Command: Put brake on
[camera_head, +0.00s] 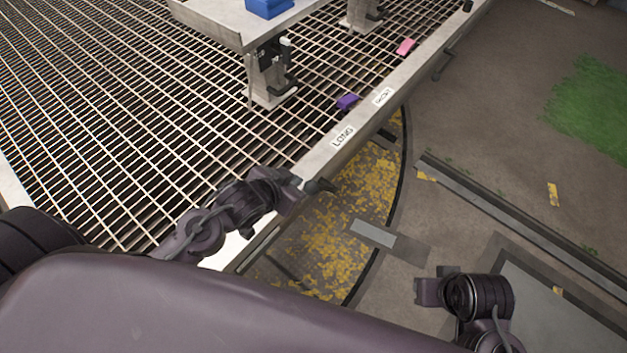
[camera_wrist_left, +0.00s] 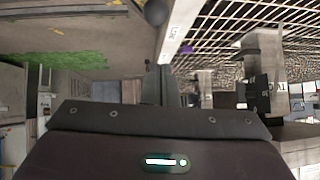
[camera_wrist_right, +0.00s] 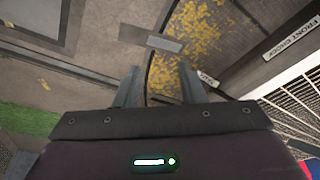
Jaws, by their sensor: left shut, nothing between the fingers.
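No part is marked as the brake. A dark round knob (camera_wrist_left: 155,12) shows at the top of the left wrist view, beside the pale beam; I cannot tell whether it belongs to the brake. My left gripper (camera_head: 312,186) is at the near part of the pale beam (camera_head: 362,118) in the head view. Its fingers (camera_wrist_left: 158,84) are together and empty, apart from the knob in the left wrist view. My right gripper (camera_head: 422,290) is over the floor at lower right. Its fingers (camera_wrist_right: 160,88) stand apart with nothing between them.
The beam has LONG (camera_head: 343,137) and SHORT (camera_head: 383,96) labels. A metal grating (camera_head: 130,100) lies left of it. A purple block (camera_head: 347,102) and a pink block (camera_head: 405,46) lie on the grating. A table (camera_head: 225,22) with a blue item stands at the top. Open floor lies right.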

